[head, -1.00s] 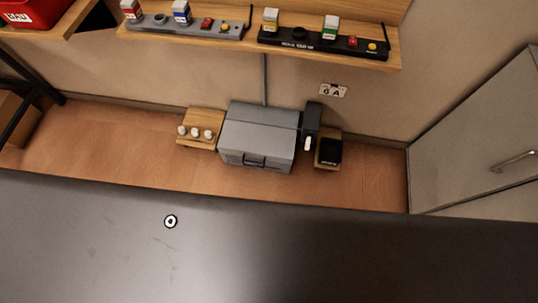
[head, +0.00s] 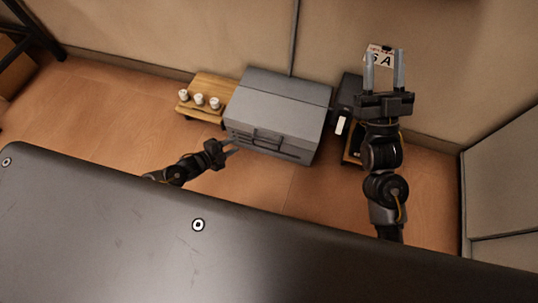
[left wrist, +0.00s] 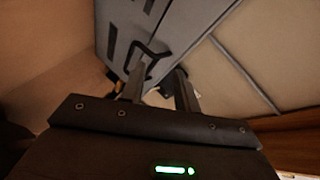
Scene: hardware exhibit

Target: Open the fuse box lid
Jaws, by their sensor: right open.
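The grey fuse box (head: 285,95) stands against the wall in the head view, with its lid shut. A dark bar handle (head: 267,137) is on its front. My left gripper (head: 234,147) is open, just left of the handle near the box's lower front corner. In the left wrist view the handle (left wrist: 150,55) shows beyond the two spread fingers (left wrist: 160,88), with the grey box (left wrist: 175,25) behind. No grip on the handle shows.
A small wooden stand (head: 213,88) with white knobs is left of the box. A dark unit with a white lever (head: 340,125) is right of it, partly behind my right arm. A conduit (head: 295,40) runs up the wall. Floor in front is clear.

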